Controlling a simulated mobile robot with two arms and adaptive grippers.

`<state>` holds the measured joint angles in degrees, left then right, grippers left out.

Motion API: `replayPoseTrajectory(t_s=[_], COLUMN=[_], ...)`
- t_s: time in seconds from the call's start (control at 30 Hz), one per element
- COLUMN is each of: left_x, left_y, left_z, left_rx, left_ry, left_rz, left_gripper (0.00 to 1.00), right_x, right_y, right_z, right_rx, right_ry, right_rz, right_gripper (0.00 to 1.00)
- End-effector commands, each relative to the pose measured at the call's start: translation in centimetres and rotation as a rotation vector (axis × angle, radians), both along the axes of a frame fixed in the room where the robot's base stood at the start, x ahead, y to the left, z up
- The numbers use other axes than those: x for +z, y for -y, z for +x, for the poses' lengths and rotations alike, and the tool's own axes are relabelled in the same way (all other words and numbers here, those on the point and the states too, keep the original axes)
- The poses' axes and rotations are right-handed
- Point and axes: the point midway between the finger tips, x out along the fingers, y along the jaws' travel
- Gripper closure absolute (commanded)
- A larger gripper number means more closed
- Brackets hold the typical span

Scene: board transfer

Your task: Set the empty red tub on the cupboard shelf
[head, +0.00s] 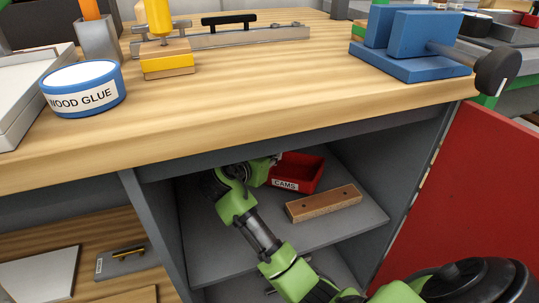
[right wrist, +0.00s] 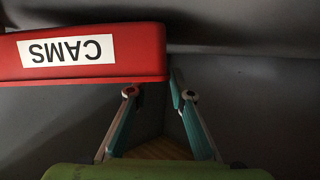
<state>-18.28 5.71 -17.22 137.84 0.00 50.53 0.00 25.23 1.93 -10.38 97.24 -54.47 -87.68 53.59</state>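The red tub (head: 297,173), labelled CAMS, is on the grey cupboard shelf (head: 225,258) towards its back. Its inside looks empty in the head view. In the right wrist view the tub (right wrist: 150,55) fills the upper left, with its label upside down. My right gripper (head: 274,158) reaches into the cupboard to the tub's left end. I cannot tell whether the tub bears fully on the shelf. My left gripper is out of view.
A wooden bar (head: 323,203) lies on the shelf in front of the tub. The worktop edge (head: 300,118) overhangs the opening, and the red door (head: 480,190) stands open at right. A glue tub (head: 84,88), yellow-handled tool (head: 159,20) and blue vise (head: 415,45) stand on top.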

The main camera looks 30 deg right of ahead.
Motion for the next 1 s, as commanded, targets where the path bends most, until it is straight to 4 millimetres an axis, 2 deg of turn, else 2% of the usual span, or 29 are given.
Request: replayPoseTrajectory(t_s=[0.13, 0.23, 0.5, 0.7, 1.0], left_x=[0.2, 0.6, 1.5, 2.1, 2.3], left_y=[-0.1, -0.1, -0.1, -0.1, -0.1], left_z=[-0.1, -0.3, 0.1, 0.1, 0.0], left_rx=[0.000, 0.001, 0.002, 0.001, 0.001], left_ry=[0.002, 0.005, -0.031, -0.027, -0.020], left_rz=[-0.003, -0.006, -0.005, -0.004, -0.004], left_gripper=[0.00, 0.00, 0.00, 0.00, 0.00], right_x=[0.5, 1.8, 3.4, 4.0, 4.1], right_y=[0.0, 0.0, -4.2, -5.8, -6.0], right_z=[0.0, 0.0, -2.4, -3.3, -3.5], right_rx=[0.000, -0.001, 0.002, 0.001, 0.000], right_ry=[0.001, 0.003, 0.001, -0.001, 0.000], right_rz=[0.000, -0.001, 0.003, 0.002, 0.000], right_gripper=[0.79, 0.79, 0.79, 0.79, 0.79])
